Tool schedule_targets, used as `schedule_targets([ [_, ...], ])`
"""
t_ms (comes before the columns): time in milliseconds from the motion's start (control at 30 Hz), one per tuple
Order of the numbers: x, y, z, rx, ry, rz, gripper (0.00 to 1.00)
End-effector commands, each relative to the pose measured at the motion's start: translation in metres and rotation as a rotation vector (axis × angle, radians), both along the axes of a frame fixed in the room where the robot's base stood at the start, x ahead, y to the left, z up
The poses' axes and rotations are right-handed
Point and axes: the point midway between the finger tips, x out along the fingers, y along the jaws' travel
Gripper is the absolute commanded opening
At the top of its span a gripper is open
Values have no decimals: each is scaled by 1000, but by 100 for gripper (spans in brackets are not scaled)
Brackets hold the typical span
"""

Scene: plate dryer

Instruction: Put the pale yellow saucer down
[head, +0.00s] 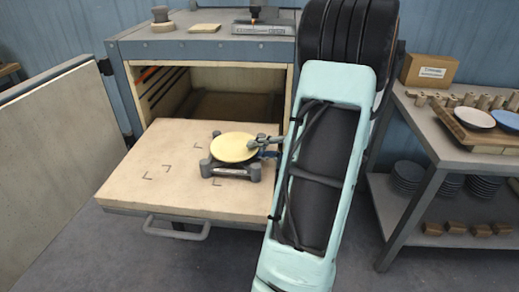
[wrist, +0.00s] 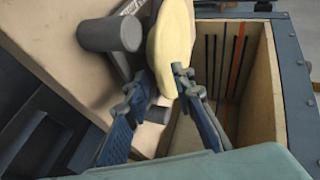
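The pale yellow saucer (head: 234,147) is a round, roughly level disc at the grey stand (head: 231,172) with rounded corner posts, on the pulled-out board. Whether it rests on the stand or hangs just above it, I cannot tell. My gripper (head: 261,143) is at the saucer's right rim.
The pale board (head: 150,170) has dark corner marks and free room left of the stand. The open dryer cabinet (head: 215,85) is behind it. A side table at right carries a tray (head: 450,125) with a white saucer (head: 474,118) and a blue one (head: 507,121).

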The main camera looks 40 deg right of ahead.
Motion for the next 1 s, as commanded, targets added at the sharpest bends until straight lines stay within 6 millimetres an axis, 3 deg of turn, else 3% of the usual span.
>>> schedule_targets([
  [233, 0, 0, 5, 1, 1, -1, 24],
  [700, -84, -25, 41, -2, 1, -3, 24],
  [1000, -106, -30, 51, 0, 1, 0, 24],
])
